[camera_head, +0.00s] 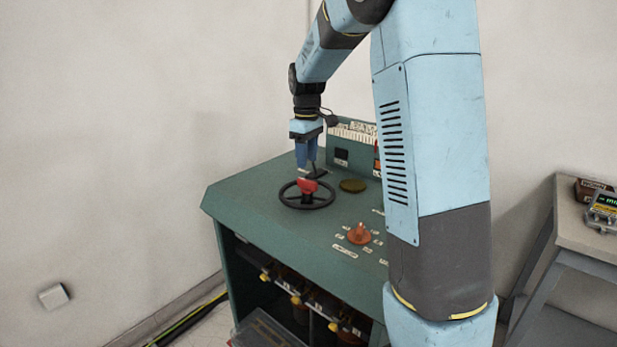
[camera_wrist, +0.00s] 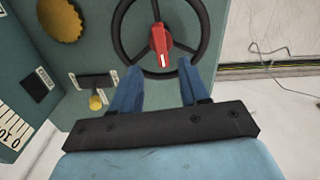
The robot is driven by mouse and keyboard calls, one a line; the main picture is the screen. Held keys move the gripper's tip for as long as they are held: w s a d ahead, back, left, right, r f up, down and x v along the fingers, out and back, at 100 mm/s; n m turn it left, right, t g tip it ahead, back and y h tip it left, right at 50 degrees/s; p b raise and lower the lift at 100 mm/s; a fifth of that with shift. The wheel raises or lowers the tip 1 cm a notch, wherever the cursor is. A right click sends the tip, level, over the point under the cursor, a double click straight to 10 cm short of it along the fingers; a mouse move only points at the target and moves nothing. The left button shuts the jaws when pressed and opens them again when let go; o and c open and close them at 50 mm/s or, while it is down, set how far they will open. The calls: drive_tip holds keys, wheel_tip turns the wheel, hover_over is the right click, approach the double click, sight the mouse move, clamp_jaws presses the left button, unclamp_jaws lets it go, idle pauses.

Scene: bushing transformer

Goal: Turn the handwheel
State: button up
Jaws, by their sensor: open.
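The handwheel (camera_head: 307,201) is a black ring with spokes, lying on the sloped green top of the cabinet. It also shows at the top of the wrist view (camera_wrist: 118,42), partly cut off by the frame edge. A red piece (camera_head: 307,186) with a white mark sits at its hub and shows in the wrist view (camera_wrist: 160,46). My gripper (camera_head: 308,169) points down just behind the wheel in the head view. In the wrist view its two blue fingers (camera_wrist: 160,72) are apart and empty, near the wheel's rim. I cannot tell whether they touch it.
The green cabinet (camera_head: 250,195) carries an orange knob (camera_head: 359,233), a dark yellow round button (camera_head: 352,186) and a small brass-coloured knob (camera_wrist: 95,102) by the wheel. A raised panel stands at its back. A side table (camera_head: 573,222) with boxes is at right. The wall is behind.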

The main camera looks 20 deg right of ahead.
sight(307, 180)
wheel_tip(307, 180, down, 7)
drive_tip(key=shift+r, duration=0.1)
idle(0.4)
clamp_jaws()
idle(0.5)
